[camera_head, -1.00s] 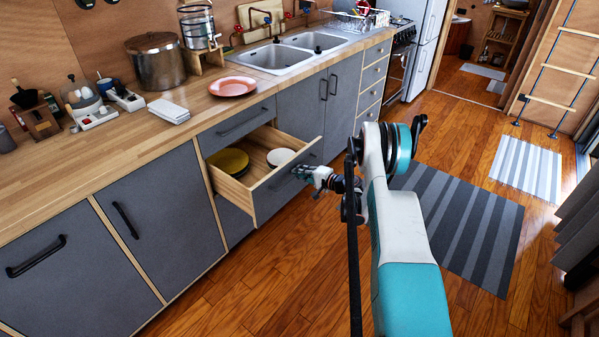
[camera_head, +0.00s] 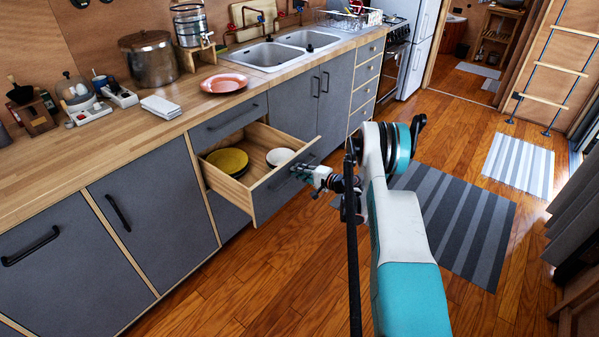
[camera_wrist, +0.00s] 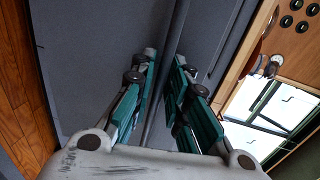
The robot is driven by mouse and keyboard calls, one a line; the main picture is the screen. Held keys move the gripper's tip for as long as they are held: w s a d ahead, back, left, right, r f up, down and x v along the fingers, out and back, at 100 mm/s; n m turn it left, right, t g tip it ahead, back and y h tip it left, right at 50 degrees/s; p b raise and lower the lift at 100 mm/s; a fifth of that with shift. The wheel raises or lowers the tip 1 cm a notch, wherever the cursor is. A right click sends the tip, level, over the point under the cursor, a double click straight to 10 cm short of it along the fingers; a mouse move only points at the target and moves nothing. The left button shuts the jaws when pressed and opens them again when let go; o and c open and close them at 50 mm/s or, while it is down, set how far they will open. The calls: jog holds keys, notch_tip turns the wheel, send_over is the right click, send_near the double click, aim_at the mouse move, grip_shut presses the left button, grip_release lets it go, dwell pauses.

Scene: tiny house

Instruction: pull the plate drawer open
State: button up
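The plate drawer (camera_head: 262,198) is a grey-fronted wooden drawer under the counter, and it stands well open. A yellow plate (camera_head: 228,160) and a white bowl or plate (camera_head: 280,156) lie inside it. My gripper (camera_head: 302,171) is at the upper part of the drawer's front, on its handle. In the wrist view, the dark handle bar (camera_wrist: 170,65) runs between the two green fingers of my gripper (camera_wrist: 165,62), which are close around it. The grey drawer front (camera_wrist: 95,60) fills the space behind them. The fingertips are small and partly hidden in the head view.
The counter (camera_head: 120,148) holds a red plate (camera_head: 224,83), a white cloth (camera_head: 163,107) and a large pot (camera_head: 148,60). A closed drawer front (camera_head: 228,120) is above the open drawer. The wooden floor in front is clear, with a striped rug (camera_head: 455,220) to the right.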

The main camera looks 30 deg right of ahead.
jog(key=v, duration=1.2)
dwell(0.3)
